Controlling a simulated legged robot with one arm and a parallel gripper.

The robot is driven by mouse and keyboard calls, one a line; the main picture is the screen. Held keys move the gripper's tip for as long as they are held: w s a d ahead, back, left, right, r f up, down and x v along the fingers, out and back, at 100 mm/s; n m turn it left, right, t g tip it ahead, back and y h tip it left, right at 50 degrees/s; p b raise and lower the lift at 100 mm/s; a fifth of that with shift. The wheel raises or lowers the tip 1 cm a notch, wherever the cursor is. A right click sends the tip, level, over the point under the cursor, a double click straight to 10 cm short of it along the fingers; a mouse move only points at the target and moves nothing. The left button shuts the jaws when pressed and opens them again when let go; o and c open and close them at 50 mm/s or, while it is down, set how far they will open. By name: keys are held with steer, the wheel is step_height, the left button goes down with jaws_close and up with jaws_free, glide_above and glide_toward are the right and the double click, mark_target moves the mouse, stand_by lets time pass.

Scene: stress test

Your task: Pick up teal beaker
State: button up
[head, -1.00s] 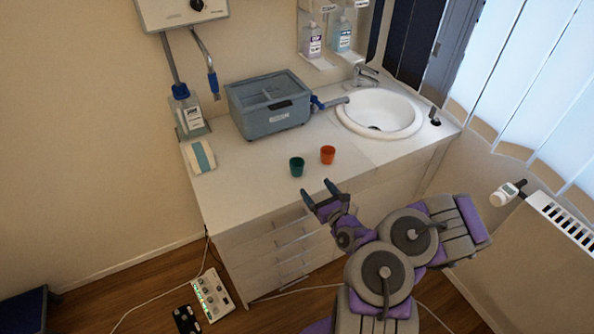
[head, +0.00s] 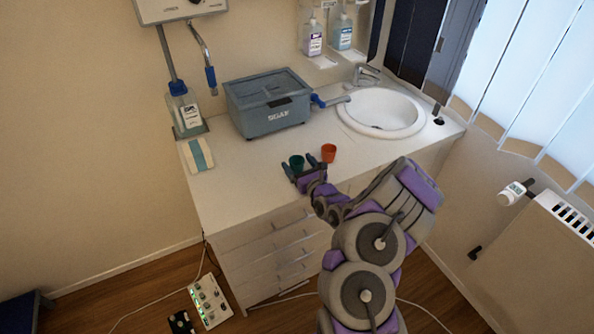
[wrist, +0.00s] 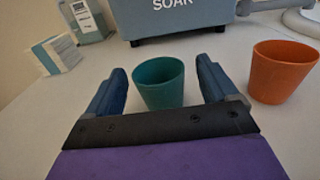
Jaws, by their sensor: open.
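The teal beaker (head: 297,162) stands upright on the white counter. In the wrist view the teal beaker (wrist: 160,84) sits between and slightly beyond my two blue fingers. My gripper (head: 301,168) is open, low over the counter at the near side of the beaker. In the wrist view my gripper (wrist: 165,82) has one finger on each side of the beaker, with a gap visible on both sides. Whether the fingertips reach fully around the beaker is hard to tell.
An orange cup (head: 328,153) stands close to the right of my right finger. A grey-blue box (head: 268,104) is behind, with the sink (head: 380,112) at the right. A white-and-teal pack (head: 197,155) lies at the left. The counter (head: 235,195) at the front left is clear.

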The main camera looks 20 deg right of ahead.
steer(key=shift+w+a, duration=0.1)
steer(key=shift+w, duration=0.65)
steer(key=shift+c, duration=0.2)
steer(key=c, duration=1.1)
steer(key=shift+o, duration=0.2)
steer(key=shift+r, duration=0.15)
